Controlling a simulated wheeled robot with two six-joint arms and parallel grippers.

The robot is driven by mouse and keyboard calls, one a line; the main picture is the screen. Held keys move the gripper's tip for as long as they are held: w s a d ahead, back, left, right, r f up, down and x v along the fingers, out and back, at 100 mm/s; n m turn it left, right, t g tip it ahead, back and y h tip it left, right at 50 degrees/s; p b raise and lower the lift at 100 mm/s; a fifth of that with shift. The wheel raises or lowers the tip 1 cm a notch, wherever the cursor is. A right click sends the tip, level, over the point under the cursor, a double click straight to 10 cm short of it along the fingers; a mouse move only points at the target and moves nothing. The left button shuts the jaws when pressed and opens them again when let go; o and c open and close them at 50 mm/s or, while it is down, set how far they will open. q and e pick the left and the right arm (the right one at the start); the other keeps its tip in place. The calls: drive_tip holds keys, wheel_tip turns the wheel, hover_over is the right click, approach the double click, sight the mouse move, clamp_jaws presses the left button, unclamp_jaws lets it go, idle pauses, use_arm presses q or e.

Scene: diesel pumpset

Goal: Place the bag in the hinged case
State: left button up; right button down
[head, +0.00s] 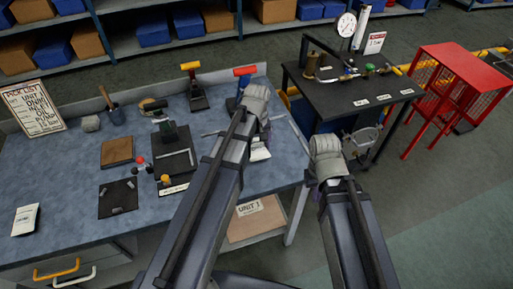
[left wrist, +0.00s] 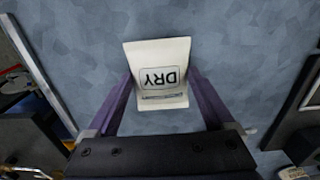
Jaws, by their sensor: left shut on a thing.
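A small off-white bag (left wrist: 162,58) printed "DRY" is between the purple fingers of my left gripper (left wrist: 160,82) in the left wrist view. The fingers are shut on its sides, and blue-grey benchtop lies below. I cannot clearly identify the hinged case; my left arm covers part of the bench.
The blue-grey bench (head: 70,170) carries a brown block (head: 117,151), a dark mat (head: 118,197), a white packet (head: 26,219) and standing tools. A dark table (head: 350,92) with fittings and a red mesh cage (head: 450,85) stand at right. The floor at lower right is clear.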

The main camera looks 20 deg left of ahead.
sight(257, 148)
use_arm(q)
drive_tip(key=shift+r, duration=0.15)
wheel_tip(257, 148, up, 10)
drive_tip(key=p, duration=1)
drive_tip(key=shift+f, duration=0.2)
